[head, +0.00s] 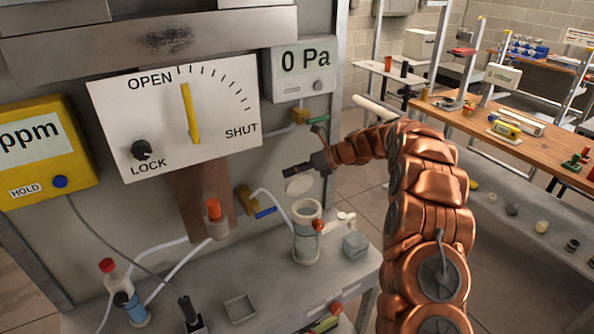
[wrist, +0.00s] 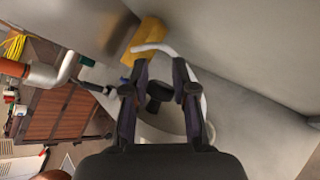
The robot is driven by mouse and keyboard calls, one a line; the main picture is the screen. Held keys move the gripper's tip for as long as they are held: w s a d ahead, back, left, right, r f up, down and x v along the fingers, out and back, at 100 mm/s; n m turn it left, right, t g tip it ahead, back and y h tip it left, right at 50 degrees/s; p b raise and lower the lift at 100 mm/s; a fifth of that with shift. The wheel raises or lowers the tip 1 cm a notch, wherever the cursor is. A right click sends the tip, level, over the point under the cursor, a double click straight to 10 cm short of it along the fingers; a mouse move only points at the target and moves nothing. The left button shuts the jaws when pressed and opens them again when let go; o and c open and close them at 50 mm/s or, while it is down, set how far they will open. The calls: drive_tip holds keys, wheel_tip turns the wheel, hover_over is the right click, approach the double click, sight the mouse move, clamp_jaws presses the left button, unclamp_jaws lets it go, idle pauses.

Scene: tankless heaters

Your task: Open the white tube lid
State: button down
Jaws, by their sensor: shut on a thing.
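The white tube (head: 306,238) stands upright on the grey bench, and its round top rim looks open. The white lid (head: 299,185) is a pale disc just above the rim, tilted, with a small gap seen between them. My gripper (head: 298,170) is above the lid, its fingers closed in on it. In the wrist view, a dark knob (wrist: 158,92) sits between the fingers of my gripper (wrist: 160,84). The pale lid (wrist: 160,131) is below the knob, partly hidden by the fingers and the gripper body.
An orange-capped bottle (head: 215,217) stands to the left. The panel with the OPEN/SHUT dial (head: 180,115) rises behind. A small square tray (head: 240,308) lies in front.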

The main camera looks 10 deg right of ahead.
drive_tip(key=shift+s+a+f, duration=0.15)
drive_tip(key=shift+a+f, duration=0.2)
drive_tip(key=shift+f, duration=0.3)
drive_tip(key=c, duration=1.4)
unclamp_jaws()
drive_tip(key=shift+o, duration=1)
drive_tip(key=shift+w+a+f, duration=0.2)
drive_tip(key=shift+a+f, duration=0.05)
drive_tip(key=shift+o, duration=1.3)
drive_tip(key=w+f, duration=0.1)
drive_tip(key=w, duration=0.1)
drive_tip(key=shift+w+f, duration=0.3)
drive_tip(key=shift+f, duration=0.05)
drive_tip(key=shift+s+d+r, duration=0.35)
drive_tip(key=shift+s+r, duration=0.1)
drive_tip(key=shift+r, duration=0.2)
drive_tip(key=shift+s+d+r, duration=0.3)
drive_tip(key=shift+s+r, duration=0.1)
drive_tip(key=shift+r, duration=0.2)
drive_tip(key=shift+a, duration=0.1)
